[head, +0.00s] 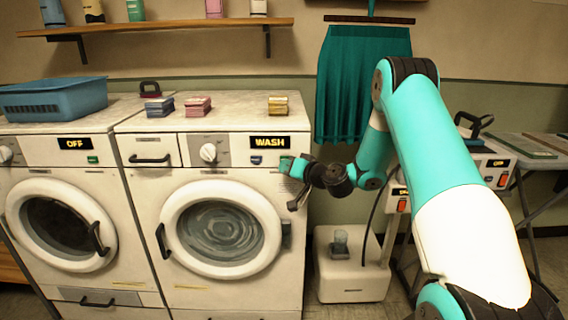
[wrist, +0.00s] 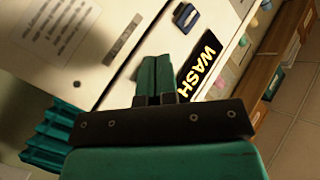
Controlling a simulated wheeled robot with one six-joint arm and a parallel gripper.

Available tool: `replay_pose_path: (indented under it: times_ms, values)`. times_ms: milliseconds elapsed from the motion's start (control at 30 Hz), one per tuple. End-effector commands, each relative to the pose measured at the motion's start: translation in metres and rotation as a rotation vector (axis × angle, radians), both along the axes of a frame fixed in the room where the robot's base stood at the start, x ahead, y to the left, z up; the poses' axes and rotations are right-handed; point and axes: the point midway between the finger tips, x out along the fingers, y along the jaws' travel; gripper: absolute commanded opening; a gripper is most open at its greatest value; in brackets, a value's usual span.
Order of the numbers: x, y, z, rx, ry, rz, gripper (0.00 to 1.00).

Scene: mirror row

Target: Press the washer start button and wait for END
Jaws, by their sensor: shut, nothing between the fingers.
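The right washer (head: 145,190) has a lit display (head: 270,141) reading WASH, which also shows in the wrist view (wrist: 203,67). Its round door is shut, with water or wet load behind the glass. A small blue button (head: 257,160) sits under the display. A blue piece in a dark frame, probably this button, shows in the wrist view (wrist: 185,17). My gripper (head: 286,165) is shut and empty, right of the button at the panel's right end, apart from it. In the wrist view its closed teal fingers (wrist: 152,75) point at the white front; contact cannot be told.
A left washer (head: 20,160) reads OFF and has a green button. A blue basket (head: 55,98) and several small boxes stand on top. A white unit (head: 350,270) with a cup is on the floor to the right, and an ironing-type table (head: 535,145) stands behind my arm.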

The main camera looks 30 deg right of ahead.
Motion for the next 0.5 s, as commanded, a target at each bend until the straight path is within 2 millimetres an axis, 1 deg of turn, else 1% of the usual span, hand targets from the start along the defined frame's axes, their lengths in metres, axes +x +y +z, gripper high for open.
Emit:
replay_pose_path:
  times_ms: [333,500]
  values:
    - [-0.002,0.001,0.000,0.000,0.000,0.000,0.00]
    - [-0.013,0.009,-0.003,0.001,0.000,0.000,0.00]
